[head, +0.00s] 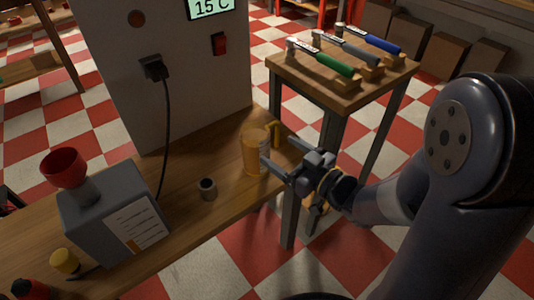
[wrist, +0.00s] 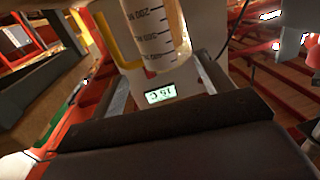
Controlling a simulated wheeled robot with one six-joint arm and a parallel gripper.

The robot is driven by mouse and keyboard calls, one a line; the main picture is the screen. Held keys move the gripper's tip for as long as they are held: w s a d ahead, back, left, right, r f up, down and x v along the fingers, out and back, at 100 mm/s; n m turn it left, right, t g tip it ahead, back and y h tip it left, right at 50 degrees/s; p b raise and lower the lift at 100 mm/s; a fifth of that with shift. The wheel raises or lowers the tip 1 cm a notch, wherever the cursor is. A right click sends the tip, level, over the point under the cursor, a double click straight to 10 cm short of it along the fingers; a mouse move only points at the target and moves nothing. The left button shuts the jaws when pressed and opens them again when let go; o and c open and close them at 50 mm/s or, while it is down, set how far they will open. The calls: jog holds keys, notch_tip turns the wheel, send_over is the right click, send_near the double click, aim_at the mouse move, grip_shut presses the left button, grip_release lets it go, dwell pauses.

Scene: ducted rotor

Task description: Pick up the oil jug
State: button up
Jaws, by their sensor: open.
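The oil jug (head: 255,152) is a clear amber measuring jug with a yellow handle (head: 276,133). It stands upright on the wooden bench near its right end. In the wrist view the jug (wrist: 155,38) shows its printed scale, with the yellow handle at its left. My gripper (head: 278,151) is open, with its fingers pointing at the jug from the right. One fingertip overlaps the jug's lower right side in the head view; I cannot tell whether it touches. In the wrist view the jug lies just beyond and between the fingers (wrist: 165,85).
The wooden bench (head: 190,180) also bears a small dark cup (head: 207,188) and a grey box with a red funnel (head: 65,167). A grey cabinet (head: 190,85) with a plug and cord stands behind. A side table (head: 300,88) with several handled tools stands right.

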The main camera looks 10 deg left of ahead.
aim_at(250, 134)
jog(key=shift+w+a+f, duration=0.1)
jog(key=shift+a+f, duration=0.25)
jog(key=shift+a, duration=0.1)
jog(key=b+x, duration=0.2)
jog(key=x, duration=0.8)
jog(key=shift+a+r, duration=0.1)
jog(key=shift+r, duration=0.1)
jog(key=c, duration=1)
